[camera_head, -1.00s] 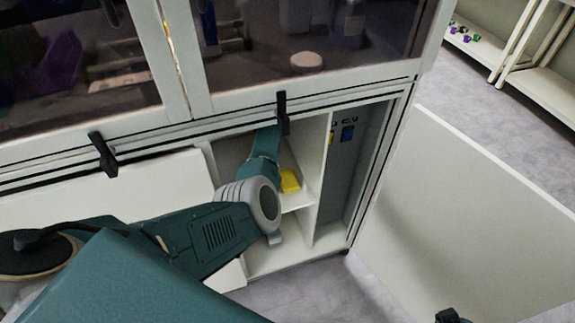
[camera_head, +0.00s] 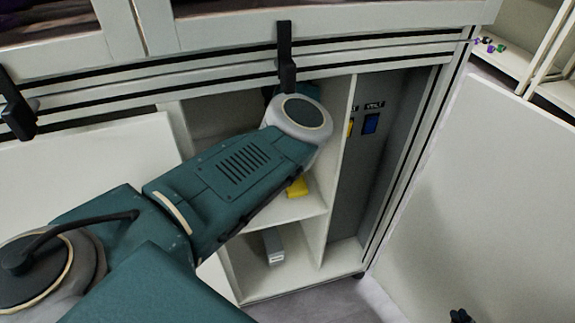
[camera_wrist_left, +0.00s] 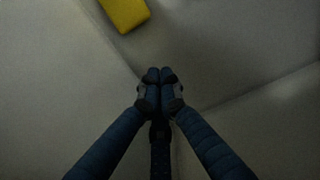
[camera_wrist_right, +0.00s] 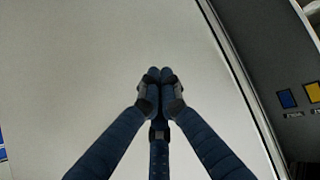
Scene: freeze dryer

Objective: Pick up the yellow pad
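The yellow pad (camera_head: 298,188) lies on the middle shelf (camera_head: 287,209) of the open cabinet, partly hidden behind my left arm. The pad also shows at the top edge of the left wrist view (camera_wrist_left: 124,10), cut off by the frame. My left gripper (camera_wrist_left: 159,76) is inside the cabinet, its fingertips together and nothing between them. It is apart from the pad and hidden in the head view. My right gripper (camera_head: 460,317) is at the bottom right of the head view. In the right wrist view its fingertips (camera_wrist_right: 159,76) are together and empty, facing a pale panel.
An upright divider (camera_head: 338,170) stands right of the shelf; beyond it is a compartment with a blue switch (camera_head: 371,123). A grey object (camera_head: 273,245) is in the lower compartment. A black handle (camera_head: 286,55) hangs above the opening. An open white door (camera_head: 465,185) stands at right.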

